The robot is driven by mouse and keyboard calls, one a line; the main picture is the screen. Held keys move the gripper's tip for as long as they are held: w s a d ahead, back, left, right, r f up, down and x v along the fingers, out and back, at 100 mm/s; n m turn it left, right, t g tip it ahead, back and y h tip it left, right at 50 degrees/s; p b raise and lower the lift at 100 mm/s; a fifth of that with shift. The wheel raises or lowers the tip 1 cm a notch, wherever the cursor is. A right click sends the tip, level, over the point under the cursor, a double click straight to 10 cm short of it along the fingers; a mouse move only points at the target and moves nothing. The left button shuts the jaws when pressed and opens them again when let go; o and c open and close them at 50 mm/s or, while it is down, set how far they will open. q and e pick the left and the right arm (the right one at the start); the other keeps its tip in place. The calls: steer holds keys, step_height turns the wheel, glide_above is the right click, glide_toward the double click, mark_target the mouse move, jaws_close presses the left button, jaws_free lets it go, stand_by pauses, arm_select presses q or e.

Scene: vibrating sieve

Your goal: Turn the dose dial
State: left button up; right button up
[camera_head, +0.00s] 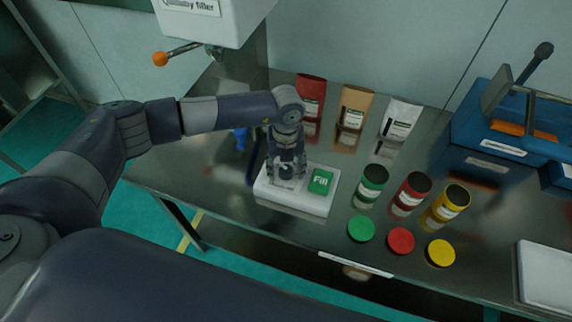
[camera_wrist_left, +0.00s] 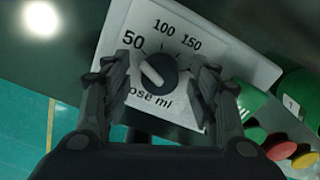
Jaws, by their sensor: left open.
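The dose dial (camera_wrist_left: 158,73) is a dark round knob with a white pointer mark, on a white panel (camera_wrist_left: 230,55) printed 50, 100, 150 and "ose ml". The pointer mark slants toward the upper left, toward the 50. My left gripper (camera_wrist_left: 162,82) is open, with one finger on each side of the dial; I cannot tell whether they touch it. In the head view my left gripper (camera_head: 287,172) points down over the left part of the white control box (camera_head: 300,202) and hides the dial. The green Fill button (camera_head: 320,181) is on the box's right part. My right gripper is not in view.
Green (camera_head: 371,182), red (camera_head: 411,191) and yellow (camera_head: 451,203) jars stand right of the box, with matching lids in front. Several pouches (camera_head: 355,105) stand behind. A blue machine (camera_head: 500,125) is at the right. The filler (camera_head: 215,20) with an orange-knobbed lever (camera_head: 160,59) hangs above.

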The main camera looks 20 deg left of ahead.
arm_select(q)
steer(key=c, duration=1.1)
steer(key=shift+f, duration=0.1)
steer(key=m+b, duration=0.2)
steer(key=shift+f+b, duration=0.15)
steer(key=shift+b, duration=0.15)
steer(key=m+b, duration=0.4)
steer(key=shift+r+m+b, duration=0.2)
steer(key=shift+m+b, duration=1.3)
steer(key=shift+b, duration=0.1)
